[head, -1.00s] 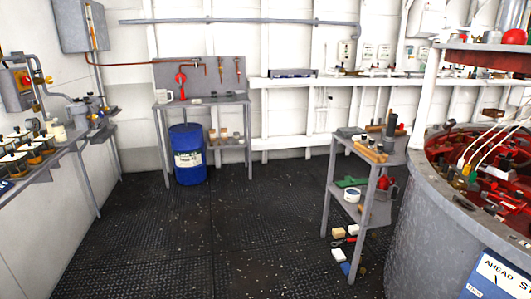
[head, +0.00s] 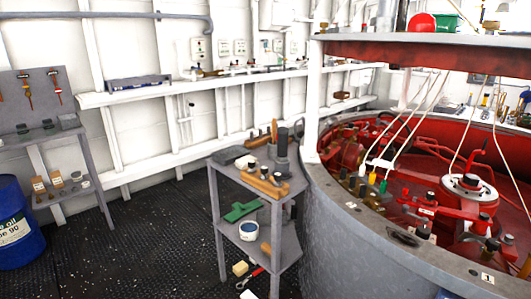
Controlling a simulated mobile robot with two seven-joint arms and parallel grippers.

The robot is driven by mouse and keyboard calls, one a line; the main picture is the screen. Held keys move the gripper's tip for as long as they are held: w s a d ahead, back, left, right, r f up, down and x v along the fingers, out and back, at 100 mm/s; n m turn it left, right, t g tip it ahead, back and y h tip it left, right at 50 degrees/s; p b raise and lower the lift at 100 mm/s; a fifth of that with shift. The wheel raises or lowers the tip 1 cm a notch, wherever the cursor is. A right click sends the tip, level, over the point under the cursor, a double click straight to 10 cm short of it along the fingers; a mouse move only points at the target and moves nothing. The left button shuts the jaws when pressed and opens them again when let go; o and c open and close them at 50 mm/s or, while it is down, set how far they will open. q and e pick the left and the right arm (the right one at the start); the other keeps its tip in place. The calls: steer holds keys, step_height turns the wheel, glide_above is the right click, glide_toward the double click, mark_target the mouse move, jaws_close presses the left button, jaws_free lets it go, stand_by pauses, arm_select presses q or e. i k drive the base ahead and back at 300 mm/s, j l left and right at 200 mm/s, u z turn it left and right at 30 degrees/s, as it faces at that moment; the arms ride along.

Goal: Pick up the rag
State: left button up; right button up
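I cannot make out a rag for certain. A green flat piece (head: 241,211) lies on the middle shelf of the small grey shelf stand (head: 222,232); I cannot tell if it is cloth. A dark grey flat item (head: 228,156) lies on the stand's top shelf, also too small to identify. Neither of my grippers is in view.
A large round grey tank (head: 345,245) with red machinery inside fills the right. A blue drum (head: 17,225) stands by a grey workbench (head: 40,135) at left. A wall shelf (head: 150,92) runs behind. Dark floor (head: 150,250) is clear between the drum and stand.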

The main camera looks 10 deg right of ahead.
mark_target(241, 164)
steer(key=i+u, duration=0.1)
steer(key=i, duration=0.5)
steer(key=i+l, duration=0.2)
steer(key=i, duration=0.35)
steer(key=i+l+u, duration=0.15)
steer(key=i, duration=0.45)
